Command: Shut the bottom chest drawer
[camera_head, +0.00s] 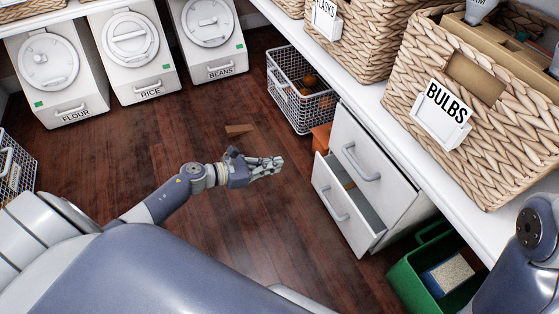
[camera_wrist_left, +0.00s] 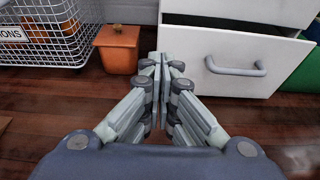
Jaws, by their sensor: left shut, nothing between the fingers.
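The white chest (camera_head: 388,165) stands under the shelf on the right in the head view. Its bottom drawer (camera_head: 338,212) is pulled partly out, with its inside showing from above. The top drawer (camera_head: 358,150) looks shut. In the wrist view the bottom drawer's front (camera_wrist_left: 238,50) with its grey handle (camera_wrist_left: 236,69) is ahead and to the right, with a dark gap above it. My left gripper (camera_head: 272,166) is shut and empty, left of the open drawer and apart from it in the head view. In the wrist view its fingertips (camera_wrist_left: 166,62) are together near the drawer front's left edge.
A wire basket (camera_head: 300,105) and an orange pot (camera_wrist_left: 118,48) stand left of the chest. A green bin (camera_head: 405,275) is right of it. A small brown piece (camera_head: 239,129) lies on the wooden floor.

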